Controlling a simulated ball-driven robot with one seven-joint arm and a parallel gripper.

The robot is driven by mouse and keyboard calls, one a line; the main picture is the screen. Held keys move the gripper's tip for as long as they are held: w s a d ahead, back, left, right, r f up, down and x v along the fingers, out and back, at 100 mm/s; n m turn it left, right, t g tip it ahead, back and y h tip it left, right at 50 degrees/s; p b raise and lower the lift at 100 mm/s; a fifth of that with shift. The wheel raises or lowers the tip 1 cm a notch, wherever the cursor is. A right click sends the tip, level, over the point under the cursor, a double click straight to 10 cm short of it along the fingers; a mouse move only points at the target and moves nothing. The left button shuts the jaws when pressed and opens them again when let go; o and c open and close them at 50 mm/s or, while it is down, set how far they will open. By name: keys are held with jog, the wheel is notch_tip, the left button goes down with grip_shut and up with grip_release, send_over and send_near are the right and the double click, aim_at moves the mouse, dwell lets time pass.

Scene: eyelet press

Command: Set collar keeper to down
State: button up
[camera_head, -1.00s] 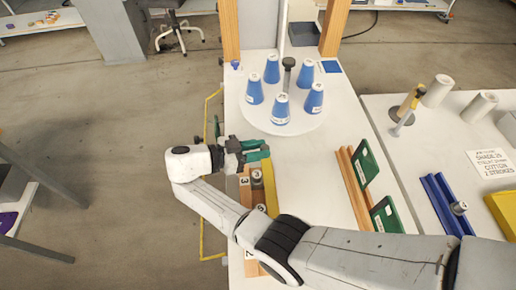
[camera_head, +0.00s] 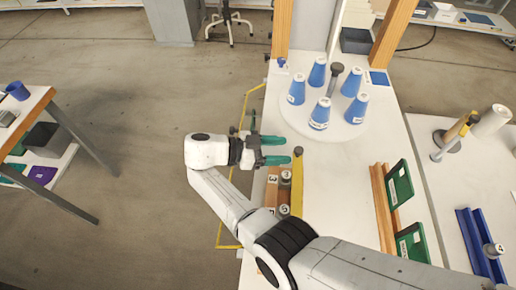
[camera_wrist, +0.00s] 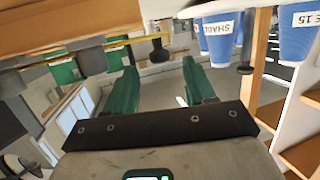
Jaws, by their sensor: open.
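My gripper (camera_head: 284,150) has green fingers and is open and empty, above the left edge of the white table near the wooden block rack. It also shows in the wrist view (camera_wrist: 160,68), with the fingers apart. A dark knob (camera_head: 298,152) shows just beyond the fingertips, at the far end of a yellow bar (camera_head: 297,183). In the wrist view a dark knob (camera_wrist: 158,51) hangs upside down between the fingertips, apparently clear of both. I cannot tell for sure which part is the collar keeper, or its setting.
A round white plate (camera_head: 352,131) with several blue cups stands beyond the gripper. Wooden posts (camera_head: 282,30) rise at the back. Green panels (camera_head: 400,183) on a wooden rail stand to the right. Floor is free left of the table; a side table (camera_head: 35,100) stands farther left.

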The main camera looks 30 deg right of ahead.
jog(key=v, duration=0.7)
jog(key=shift+b, duration=0.4)
